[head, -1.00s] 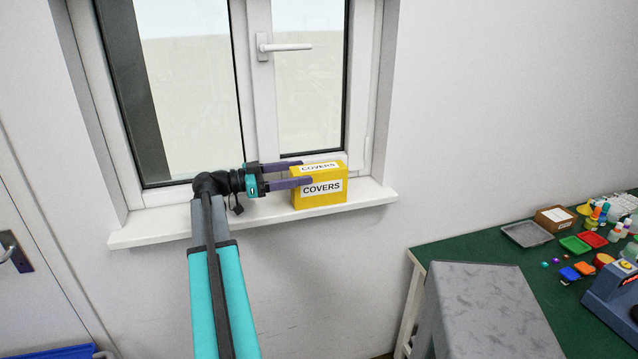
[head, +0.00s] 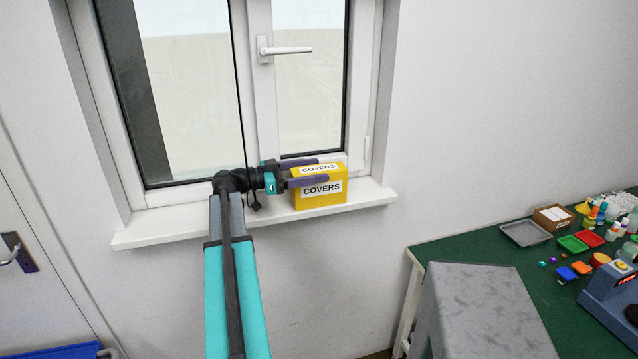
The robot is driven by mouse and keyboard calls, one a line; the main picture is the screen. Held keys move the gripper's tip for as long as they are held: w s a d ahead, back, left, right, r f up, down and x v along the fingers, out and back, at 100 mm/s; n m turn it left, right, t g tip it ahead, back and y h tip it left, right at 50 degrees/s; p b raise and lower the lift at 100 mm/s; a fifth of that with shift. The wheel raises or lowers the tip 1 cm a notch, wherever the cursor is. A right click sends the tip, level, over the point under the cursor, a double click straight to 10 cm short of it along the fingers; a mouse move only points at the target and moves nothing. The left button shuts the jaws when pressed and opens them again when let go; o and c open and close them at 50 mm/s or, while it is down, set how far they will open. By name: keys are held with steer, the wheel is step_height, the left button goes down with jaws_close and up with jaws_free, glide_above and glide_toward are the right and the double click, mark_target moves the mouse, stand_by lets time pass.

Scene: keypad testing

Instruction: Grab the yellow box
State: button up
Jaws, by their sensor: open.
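The yellow box (head: 318,196), labelled COVERS on its top and front, stands upright on the white window sill (head: 170,229). My gripper (head: 323,171) reaches it from the left, with its purple fingers pointing right. One finger passes in front of the box near its upper edge and the other lies behind it, so the box is between the open fingers. The near finger partly covers the box's front face. Whether either finger touches the box, I cannot tell.
The closed window with a white handle (head: 285,49) is right behind the sill. At the lower right, a grey block-like surface (head: 482,310) stands beside a green table (head: 470,247) with trays, bottles and small coloured items. The sill is clear left of my arm.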

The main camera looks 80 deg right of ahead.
steer(key=shift+x, duration=1)
steer(key=c, duration=1.7)
